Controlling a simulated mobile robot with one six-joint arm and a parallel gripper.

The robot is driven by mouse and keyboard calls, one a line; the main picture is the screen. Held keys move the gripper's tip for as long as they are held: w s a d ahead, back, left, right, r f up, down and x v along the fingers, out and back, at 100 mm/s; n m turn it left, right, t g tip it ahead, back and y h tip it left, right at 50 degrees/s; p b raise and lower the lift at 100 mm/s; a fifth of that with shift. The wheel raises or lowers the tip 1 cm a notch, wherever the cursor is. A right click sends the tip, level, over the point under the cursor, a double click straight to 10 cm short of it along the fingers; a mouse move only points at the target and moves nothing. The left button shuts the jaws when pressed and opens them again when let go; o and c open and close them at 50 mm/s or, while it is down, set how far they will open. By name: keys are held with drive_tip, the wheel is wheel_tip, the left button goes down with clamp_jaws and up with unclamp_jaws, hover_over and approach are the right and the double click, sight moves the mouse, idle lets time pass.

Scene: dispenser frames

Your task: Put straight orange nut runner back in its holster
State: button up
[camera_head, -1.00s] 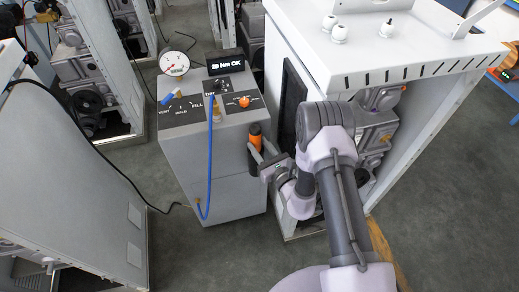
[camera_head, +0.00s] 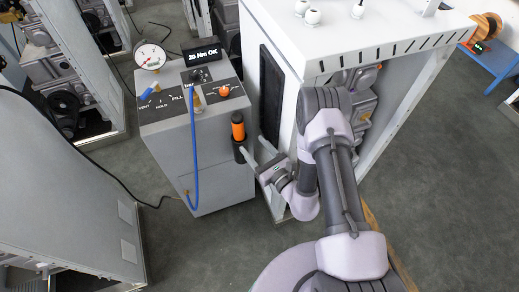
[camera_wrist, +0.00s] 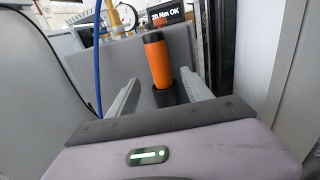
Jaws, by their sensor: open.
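The straight orange nut runner (camera_head: 237,127) stands upright in a black holster (camera_head: 240,150) on the side of the grey cabinet. It has a dark top and an orange body. In the wrist view the nut runner (camera_wrist: 158,62) rises from the dark holster (camera_wrist: 170,96), ahead of my gripper and between the lines of its two fingers. My gripper (camera_head: 252,155) is open and empty, just to the lower right of the holster; the fingers (camera_wrist: 158,88) show on both sides in the wrist view. The lower end of the tool is hidden inside the holster.
The grey cabinet (camera_head: 165,165) carries a gauge (camera_head: 150,56), a display (camera_head: 202,50) reading 20 Nm OK, and a blue hose (camera_head: 193,150) down its front. A white frame (camera_head: 268,100) with a dark panel stands close on the right. Grey floor is free in front.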

drive_tip(key=s+a+r+n+g+y, duration=0.3)
drive_tip(key=r+n+y, duration=0.1)
drive_tip(key=r, duration=0.5)
drive_tip(key=s+a+r+n+g+y, duration=0.3)
drive_tip(key=r+n+g+y, duration=0.15)
drive_tip(key=r, duration=0.35)
drive_tip(key=s+a+r+n+g, duration=0.4)
drive_tip(key=s+r+n+g, duration=0.5)
drive_tip(key=s+r+n, duration=0.15)
drive_tip(key=s+d+n+g+h, duration=0.1)
drive_tip(key=s+d+n+h, duration=0.4)
drive_tip(key=s+h, duration=0.45)
drive_tip(key=d+r+t+h, duration=0.2)
drive_tip(key=d+t+h, duration=0.1)
drive_tip(key=d, duration=0.3)
drive_tip(key=w+d+r+n+t+h, duration=0.1)
drive_tip(key=d+r+t+h, duration=0.2)
drive_tip(key=d+t, duration=0.2)
drive_tip(key=shift+d+p, duration=0.3)
drive_tip(key=shift+d, duration=0.3)
